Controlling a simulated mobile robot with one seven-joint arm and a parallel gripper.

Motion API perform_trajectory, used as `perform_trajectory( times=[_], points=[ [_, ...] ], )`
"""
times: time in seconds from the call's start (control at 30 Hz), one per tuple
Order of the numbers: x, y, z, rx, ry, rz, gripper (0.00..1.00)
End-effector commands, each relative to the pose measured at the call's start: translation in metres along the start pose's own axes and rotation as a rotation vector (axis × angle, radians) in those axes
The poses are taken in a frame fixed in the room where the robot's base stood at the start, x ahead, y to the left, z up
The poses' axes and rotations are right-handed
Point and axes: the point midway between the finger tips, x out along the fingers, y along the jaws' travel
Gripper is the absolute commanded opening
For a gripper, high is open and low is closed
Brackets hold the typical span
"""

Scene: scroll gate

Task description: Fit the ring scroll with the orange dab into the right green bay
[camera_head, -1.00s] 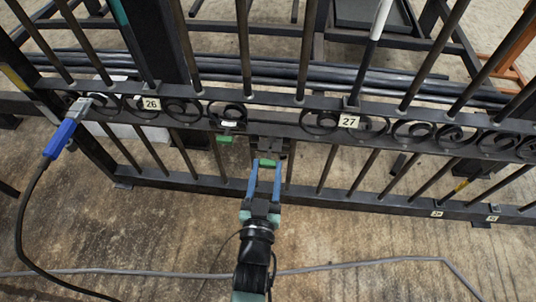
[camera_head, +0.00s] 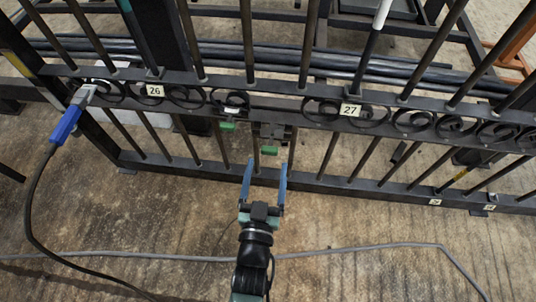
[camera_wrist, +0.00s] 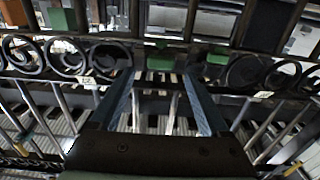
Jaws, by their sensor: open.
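My gripper (camera_head: 267,168) is open, its two blue fingers apart and nothing seen between them. It is in front of the gate, with its tips just below a green block (camera_head: 268,150) under a dark bracket. A second green block (camera_head: 227,125) hangs to its left, under a scroll with a white patch (camera_head: 231,102). I cannot make out an orange dab on any scroll, or whether a ring sits in the right bay.
Scrolls run along the gate band beside tags 26 (camera_head: 154,90) and 27 (camera_head: 350,110). A blue-handled tool (camera_head: 68,124) with a black cable is at the left. A grey cable (camera_head: 380,248) crosses the floor.

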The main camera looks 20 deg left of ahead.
Motion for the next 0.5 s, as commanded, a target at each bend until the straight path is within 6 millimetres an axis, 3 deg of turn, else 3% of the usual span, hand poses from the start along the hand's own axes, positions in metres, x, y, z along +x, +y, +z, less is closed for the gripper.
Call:
perform_trajectory(
  times=[0.2,0.5],
  points=[
    [-0.052,0.000,-0.003,0.000,-0.006,-0.001,0.80],
    [-0.090,0.000,-0.001,-0.001,-0.001,-0.001,0.80]
  ],
)
